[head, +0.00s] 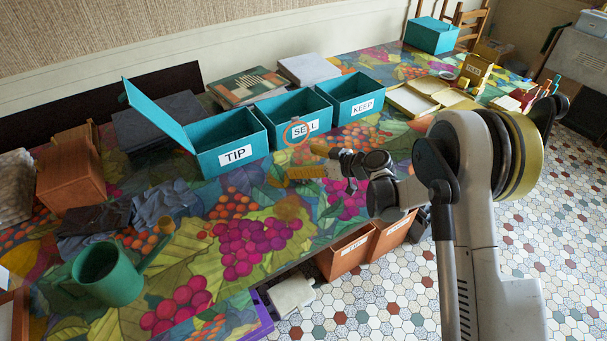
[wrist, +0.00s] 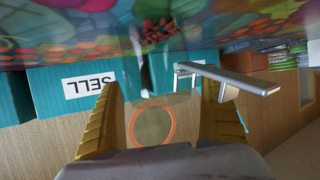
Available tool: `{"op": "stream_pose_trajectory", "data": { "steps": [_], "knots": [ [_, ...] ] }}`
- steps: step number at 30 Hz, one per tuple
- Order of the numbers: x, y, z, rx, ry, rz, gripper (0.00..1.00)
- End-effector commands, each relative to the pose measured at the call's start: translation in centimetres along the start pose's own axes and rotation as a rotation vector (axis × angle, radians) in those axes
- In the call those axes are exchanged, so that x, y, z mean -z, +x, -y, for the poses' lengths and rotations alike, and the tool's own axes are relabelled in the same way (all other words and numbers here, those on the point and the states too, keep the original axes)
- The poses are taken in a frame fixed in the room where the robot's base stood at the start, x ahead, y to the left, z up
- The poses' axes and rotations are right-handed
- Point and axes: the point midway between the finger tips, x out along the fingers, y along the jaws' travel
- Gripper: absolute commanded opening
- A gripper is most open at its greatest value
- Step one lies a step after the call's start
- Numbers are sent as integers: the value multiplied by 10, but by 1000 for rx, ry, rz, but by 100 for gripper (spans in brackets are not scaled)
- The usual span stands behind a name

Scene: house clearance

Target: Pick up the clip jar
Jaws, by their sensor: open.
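The clip jar (head: 297,131) is clear glass with an orange ring seal. In the head view it is hard to see against the front of the SELL box, and mainly its ring shows. In the wrist view the jar (wrist: 152,122) lies between my two yellow fingers, its orange ring facing the camera. My gripper (head: 300,160) is open, close in front of the jar; it also shows in the wrist view (wrist: 160,85). A gap shows between the ring and each finger. The jar's clear outline is hard to make out.
Teal boxes marked TIP (head: 235,156), SELL (head: 318,123) and KEEP (head: 362,106) stand behind. A grey metal piece (wrist: 235,80) shows by the right finger; I cannot tell whether it belongs to the jar. The patterned tabletop (head: 250,205) is clear mid-front.

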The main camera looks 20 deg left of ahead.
Motion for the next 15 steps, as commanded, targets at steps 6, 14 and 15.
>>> {"op": "stream_pose_trajectory", "data": {
  "steps": [6, 14, 15],
  "knots": [
    [1, 3, 0, -1, 1, 0, 91],
    [1, 3, 0, -1, 1, 0, 23],
    [1, 3, 0, -1, 1, -1, 23]
  ]
}}
